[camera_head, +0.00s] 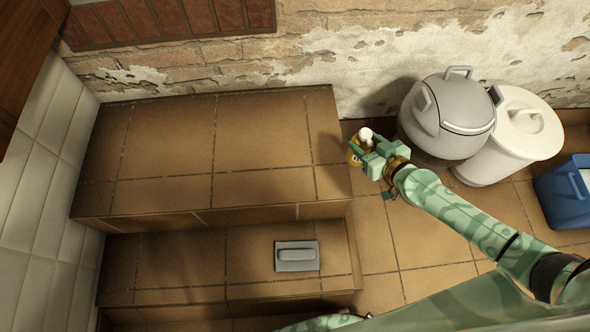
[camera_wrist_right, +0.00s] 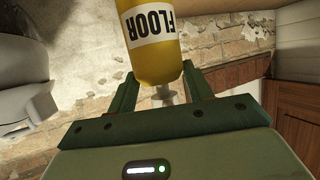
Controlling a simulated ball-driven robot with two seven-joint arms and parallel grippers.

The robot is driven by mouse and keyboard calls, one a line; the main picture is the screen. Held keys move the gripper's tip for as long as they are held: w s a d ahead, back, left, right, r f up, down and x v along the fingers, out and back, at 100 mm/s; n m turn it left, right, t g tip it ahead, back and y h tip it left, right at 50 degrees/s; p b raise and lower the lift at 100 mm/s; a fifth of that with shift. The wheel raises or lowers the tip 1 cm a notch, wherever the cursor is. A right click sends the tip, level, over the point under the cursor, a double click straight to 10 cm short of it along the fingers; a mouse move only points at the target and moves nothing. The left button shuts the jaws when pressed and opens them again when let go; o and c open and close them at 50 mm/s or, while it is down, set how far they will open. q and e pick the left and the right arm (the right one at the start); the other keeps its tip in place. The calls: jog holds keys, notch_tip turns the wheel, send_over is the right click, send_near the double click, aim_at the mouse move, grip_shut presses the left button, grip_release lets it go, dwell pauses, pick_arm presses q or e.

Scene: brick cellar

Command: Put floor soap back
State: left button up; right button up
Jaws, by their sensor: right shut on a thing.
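The floor soap is a yellow bottle (camera_head: 354,157) with a white top, seen from above near the right end of the tiled upper step. In the right wrist view the bottle (camera_wrist_right: 155,58) shows a white label reading "FLOOR", and its narrow pale neck end lies between the two fingers. My right gripper (camera_head: 370,152) is shut on the bottle at that end. The bottle is in the air or close to the step's edge; I cannot tell its exact height. My left gripper is not in view.
The brown tiled upper step (camera_head: 255,140) is bare. A grey flat tool with a handle (camera_head: 296,256) lies on the lower step. A grey lidded bin (camera_head: 440,112), a white lidded bin (camera_head: 525,135) and a blue container (camera_head: 567,200) stand at the right by the wall.

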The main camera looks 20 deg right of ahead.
jog(key=shift+s+a+r+n+y, duration=0.1)
jog(key=shift+a+r+n+y, duration=0.6)
jog(key=shift+r+y, duration=0.1)
jog(key=shift+s+a+r+n+g+y, duration=0.1)
jog(key=shift+a+r+n+g+y, duration=0.05)
jog(key=shift+r+n+g+y, duration=0.2)
jog(key=s+a+r+n+g+y, duration=0.3)
jog(key=a+r+n+y, duration=0.1)
jog(key=n+y, duration=0.1)
pick_arm(q)
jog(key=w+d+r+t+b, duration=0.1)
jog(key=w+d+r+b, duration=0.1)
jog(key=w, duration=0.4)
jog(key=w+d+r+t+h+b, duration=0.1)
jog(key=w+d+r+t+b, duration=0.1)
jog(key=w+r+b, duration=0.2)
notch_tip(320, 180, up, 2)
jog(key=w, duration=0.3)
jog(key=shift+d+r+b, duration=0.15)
jog(key=shift+b, duration=0.2)
pick_arm(e)
jog(key=w+a+f, duration=0.7)
jog(key=a+f, duration=0.4)
jog(key=f, duration=0.1)
jog(key=shift+w+f, duration=0.25)
jog(key=shift+w, duration=0.15)
